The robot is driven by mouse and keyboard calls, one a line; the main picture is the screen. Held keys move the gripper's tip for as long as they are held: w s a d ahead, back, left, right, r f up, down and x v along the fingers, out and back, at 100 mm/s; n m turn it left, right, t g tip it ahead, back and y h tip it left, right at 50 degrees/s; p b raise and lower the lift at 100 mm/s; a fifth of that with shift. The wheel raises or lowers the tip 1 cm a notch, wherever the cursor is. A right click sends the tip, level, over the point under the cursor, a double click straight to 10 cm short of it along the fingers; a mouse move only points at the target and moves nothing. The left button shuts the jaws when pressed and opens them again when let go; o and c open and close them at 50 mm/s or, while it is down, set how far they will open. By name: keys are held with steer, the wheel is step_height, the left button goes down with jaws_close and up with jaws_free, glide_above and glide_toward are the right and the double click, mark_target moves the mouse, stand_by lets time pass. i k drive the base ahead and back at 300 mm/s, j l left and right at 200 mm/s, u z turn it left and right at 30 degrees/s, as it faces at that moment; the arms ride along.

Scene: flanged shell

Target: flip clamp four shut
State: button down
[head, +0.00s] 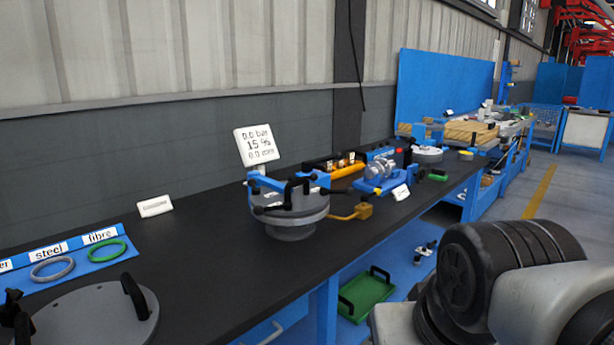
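The flanged shell (291,228) is a grey round body standing on the black bench, a little right of the picture's middle left. Blue clamps (266,184) with black handles (298,188) sit around its top rim. The clamps overlap one another from here, and no numbers can be read on them, so I cannot tell which is clamp four or whether it is open or shut. My gripper is not in view; only a grey and black part of my arm shows at the lower right, apart from the shell.
A white display (256,145) stands behind the shell. A grey disc with black handles (95,315) lies front left, near seal rings on a blue labelled board (75,257). A brass-coloured fitting (362,211) and a pump-like unit (383,175) stand right of the shell.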

mark_target(350, 191)
steer(key=i+l+u, duration=0.15)
steer(key=i+l, duration=0.15)
steer(key=i, duration=0.15)
steer(key=i+l+u, duration=0.15)
steer(key=i+l, duration=0.25)
steer(key=i, duration=0.05)
